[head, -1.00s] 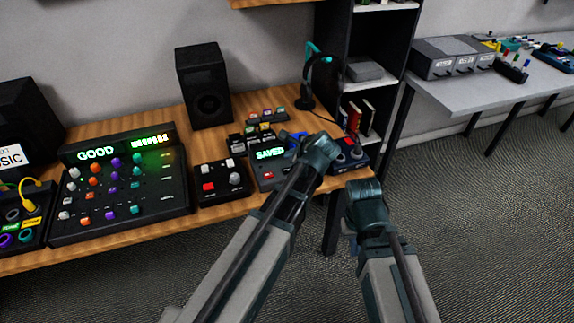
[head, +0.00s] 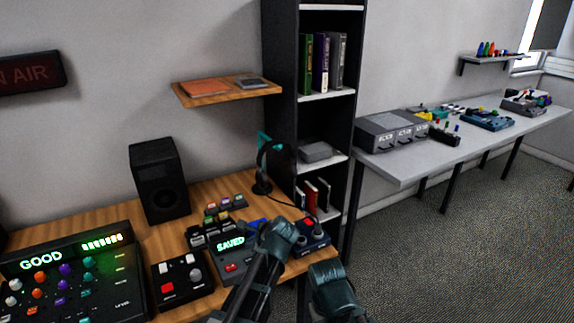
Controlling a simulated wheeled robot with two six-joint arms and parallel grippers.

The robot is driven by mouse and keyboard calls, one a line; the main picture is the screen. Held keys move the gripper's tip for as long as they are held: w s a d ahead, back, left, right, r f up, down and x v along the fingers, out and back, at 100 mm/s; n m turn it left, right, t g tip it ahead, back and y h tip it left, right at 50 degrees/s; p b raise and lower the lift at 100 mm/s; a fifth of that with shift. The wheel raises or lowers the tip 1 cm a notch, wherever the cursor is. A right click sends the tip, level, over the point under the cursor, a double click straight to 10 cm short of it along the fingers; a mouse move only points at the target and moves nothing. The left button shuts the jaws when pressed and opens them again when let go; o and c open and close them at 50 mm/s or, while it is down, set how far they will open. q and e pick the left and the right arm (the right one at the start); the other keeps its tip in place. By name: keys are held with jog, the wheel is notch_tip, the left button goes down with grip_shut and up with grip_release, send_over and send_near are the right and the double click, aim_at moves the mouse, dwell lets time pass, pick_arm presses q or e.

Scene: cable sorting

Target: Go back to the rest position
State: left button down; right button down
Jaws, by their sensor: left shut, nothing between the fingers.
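My left gripper (head: 281,235) is over the front right part of the wooden desk (head: 120,215), near the device whose screen reads SAVED (head: 232,243). Its fingers are mostly hidden behind its own wrist, and nothing shows held in it. My right arm's wrist (head: 333,288) is low, just off the desk's right front corner. The right gripper's fingers are hidden from view.
A mixer (head: 75,275) reading GOOD, a black button box (head: 182,282), a speaker (head: 160,180) and a headphone stand (head: 262,170) are on the desk. A dark shelf unit (head: 280,60) stands behind. A grey table (head: 420,157) is at right, with open carpet (head: 470,250) before it.

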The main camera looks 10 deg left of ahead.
pick_arm(q)
jog(key=s+d+n+g+h+p, duration=0.2)
jog(key=s+d+n, duration=0.4)
jog(key=s, duration=0.5)
jog(key=s+d+n+g+h+p, duration=0.3)
jog(key=s+d+n+g+p, duration=0.1)
jog(key=s, duration=0.8)
jog(key=d+n+p, duration=0.1)
jog(key=d+n, duration=0.1)
jog(key=n, duration=0.1)
jog(key=shift+s+r+n, duration=0.15)
jog(key=shift+r+n, duration=0.25)
